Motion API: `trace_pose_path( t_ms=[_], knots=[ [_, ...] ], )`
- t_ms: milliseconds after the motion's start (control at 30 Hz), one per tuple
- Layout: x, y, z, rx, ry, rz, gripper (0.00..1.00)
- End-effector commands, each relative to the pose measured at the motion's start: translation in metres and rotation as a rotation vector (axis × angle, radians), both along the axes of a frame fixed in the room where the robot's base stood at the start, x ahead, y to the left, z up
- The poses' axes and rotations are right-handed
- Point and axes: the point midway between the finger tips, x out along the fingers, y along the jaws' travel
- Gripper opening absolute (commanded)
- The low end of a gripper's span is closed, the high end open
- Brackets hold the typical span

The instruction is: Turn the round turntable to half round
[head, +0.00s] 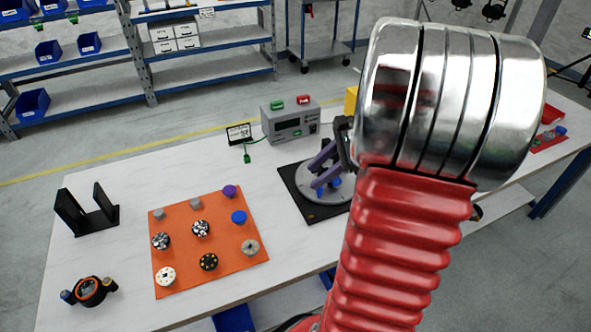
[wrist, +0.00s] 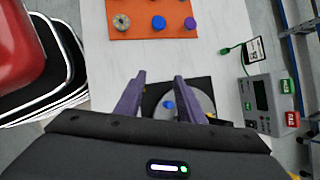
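The round turntable (head: 306,205) is a grey disc on a black square base (head: 289,181), on the white table. A blue knob (head: 335,183) stands on the disc. My arm hides the disc's right part in the head view. In the wrist view the disc (wrist: 203,102) and the blue knob (wrist: 168,104) show between the purple fingers. My gripper (wrist: 159,78) is open, its fingers apart on either side of the knob. In the head view my gripper (head: 326,163) is over the disc. I cannot tell whether a finger touches the knob.
An orange mat (head: 185,255) with several round pieces lies to the left. A black bracket (head: 87,213) and a black ring piece (head: 89,291) are at the far left.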

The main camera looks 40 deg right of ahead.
Motion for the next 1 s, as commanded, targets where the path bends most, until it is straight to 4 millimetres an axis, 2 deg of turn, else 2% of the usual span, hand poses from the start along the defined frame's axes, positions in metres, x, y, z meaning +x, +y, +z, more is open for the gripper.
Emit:
trace_pose_path(
  t_ms=[33, 200, 300, 400, 833, 1000],
  knots=[
    [-0.006, -0.019, -0.008, 0.047, 0.003, -0.077, 0.35],
    [-0.024, -0.071, -0.027, 0.194, -0.001, -0.307, 0.35],
    [-0.033, -0.092, -0.034, 0.254, -0.008, -0.398, 0.35],
    [-0.038, -0.103, -0.038, 0.288, -0.012, -0.448, 0.35],
    [-0.039, -0.105, -0.04, 0.297, -0.014, -0.461, 0.35],
    [-0.032, -0.101, -0.047, 0.297, -0.014, -0.46, 0.35]
  ],
)
